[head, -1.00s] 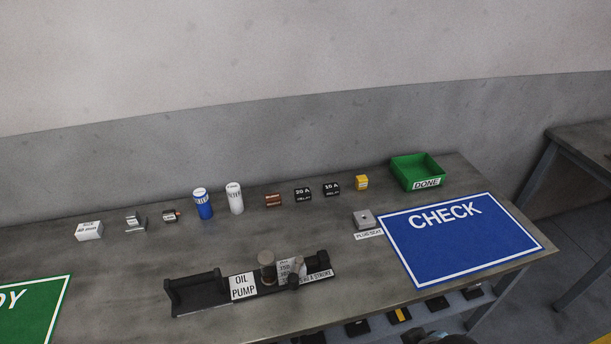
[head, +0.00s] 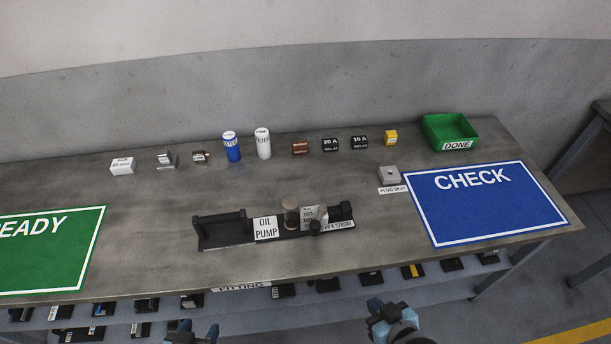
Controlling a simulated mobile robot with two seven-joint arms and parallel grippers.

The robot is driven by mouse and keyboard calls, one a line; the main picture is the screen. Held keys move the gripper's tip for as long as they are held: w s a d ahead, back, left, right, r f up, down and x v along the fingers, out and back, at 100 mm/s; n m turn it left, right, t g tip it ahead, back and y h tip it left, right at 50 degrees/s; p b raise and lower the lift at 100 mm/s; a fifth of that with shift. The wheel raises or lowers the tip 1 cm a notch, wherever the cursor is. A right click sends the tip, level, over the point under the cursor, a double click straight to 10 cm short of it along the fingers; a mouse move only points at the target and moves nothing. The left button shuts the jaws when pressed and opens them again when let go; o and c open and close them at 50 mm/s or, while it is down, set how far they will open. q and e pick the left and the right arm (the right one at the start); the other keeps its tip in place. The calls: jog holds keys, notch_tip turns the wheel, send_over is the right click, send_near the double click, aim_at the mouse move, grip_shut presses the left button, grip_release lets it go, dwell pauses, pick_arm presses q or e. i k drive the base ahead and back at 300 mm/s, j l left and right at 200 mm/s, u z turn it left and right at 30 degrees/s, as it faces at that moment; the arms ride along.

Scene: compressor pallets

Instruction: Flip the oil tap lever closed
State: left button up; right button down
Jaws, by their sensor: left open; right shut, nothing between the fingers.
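The oil pump (head: 225,231) is a black unit with a long handle, lying near the middle of the bench. My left gripper (head: 191,331) is open at the bottom edge, partly cut off. My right gripper (head: 386,309) is shut and empty in front of the bench, below and right of the pump. Both are apart from the pump.
A green mat (head: 60,245) lies left, and a blue CHECK mat (head: 490,205) right. Several small parts, including a blue can (head: 231,147) and white can (head: 263,143), line the back beside a green DONE bin (head: 450,131). A shelf with dark items runs below the bench.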

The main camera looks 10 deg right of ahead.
aim_at(315, 224)
jog(key=j, duration=0.9)
jog(key=j+z, duration=0.15)
jog(key=j, duration=0.75)
jog(key=k+l, duration=0.05)
